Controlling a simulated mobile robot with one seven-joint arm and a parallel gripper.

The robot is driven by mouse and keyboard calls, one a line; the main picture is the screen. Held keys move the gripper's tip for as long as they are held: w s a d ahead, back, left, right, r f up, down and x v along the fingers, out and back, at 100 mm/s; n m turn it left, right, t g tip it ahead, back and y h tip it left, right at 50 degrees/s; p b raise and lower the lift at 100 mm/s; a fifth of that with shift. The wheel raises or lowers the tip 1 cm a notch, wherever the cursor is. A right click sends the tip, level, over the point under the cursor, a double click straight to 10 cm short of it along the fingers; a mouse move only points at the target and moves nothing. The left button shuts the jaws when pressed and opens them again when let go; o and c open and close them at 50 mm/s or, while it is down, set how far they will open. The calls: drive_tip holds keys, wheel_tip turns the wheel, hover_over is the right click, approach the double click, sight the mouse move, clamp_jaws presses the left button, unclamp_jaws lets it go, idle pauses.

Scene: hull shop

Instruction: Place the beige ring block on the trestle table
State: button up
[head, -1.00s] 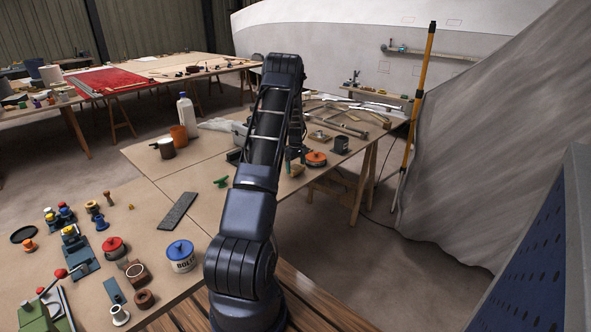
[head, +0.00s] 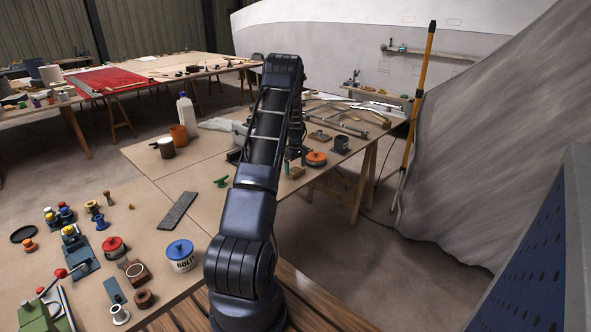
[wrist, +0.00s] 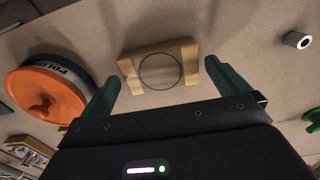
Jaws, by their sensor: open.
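The beige ring block (wrist: 184,57) lies on the bare tan top of the trestle table (head: 330,170), with a dark circle outlined on its pale face. It also shows in the head view (head: 297,173), small, by the table's near right edge. My gripper (wrist: 162,76) is open, with one green finger on each side of the block's near side. A gap shows between the fingers and the block, and nothing is held. In the head view my gripper (head: 295,163) is partly hidden behind my arm, with green fingertips just above the block.
An orange-lidded tin (wrist: 45,95) stands close to my left finger in the wrist view. A small metal bushing (wrist: 298,40) and a green piece (wrist: 313,118) lie to the right. Bare tabletop surrounds the block's far side. A dark block (head: 340,144) stands farther back.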

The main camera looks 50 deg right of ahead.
sight(295, 170)
wheel_tip(295, 170, up, 11)
drive_tip(key=w+a+r+h, duration=0.1)
drive_tip(key=w+a+r, duration=0.2)
drive_tip(key=a+r, duration=0.6)
drive_tip(key=w+a+r, duration=0.4)
drive_tip(key=a+r, duration=0.3)
drive_tip(key=a, duration=0.4)
drive_tip(key=s+a+r+t, duration=0.15)
drive_tip(key=a+r, duration=0.35)
drive_tip(key=a, duration=0.5)
drive_tip(key=s+a+r, duration=0.2)
drive_tip(key=a+r, duration=0.4)
drive_tip(key=a, duration=0.4)
drive_tip(key=s+a+r+t, duration=0.1)
drive_tip(key=s+a+r, duration=0.1)
drive_tip(key=s+a, duration=0.45)
drive_tip(key=s+a+r+t, duration=0.1)
drive_tip(key=s+a+r, duration=0.15)
drive_tip(key=a, duration=0.75)
drive_tip(key=s+a+f, duration=0.1)
drive_tip(key=s+a, duration=0.4)
drive_tip(key=s, duration=0.3)
drive_tip(key=s+a+f+t+y, duration=0.1)
drive_tip(key=s+a+f, duration=0.1)
drive_tip(key=s+a, duration=0.4)
drive_tip(key=shift+s+f, duration=0.25)
drive_tip(key=shift+s, duration=0.75)
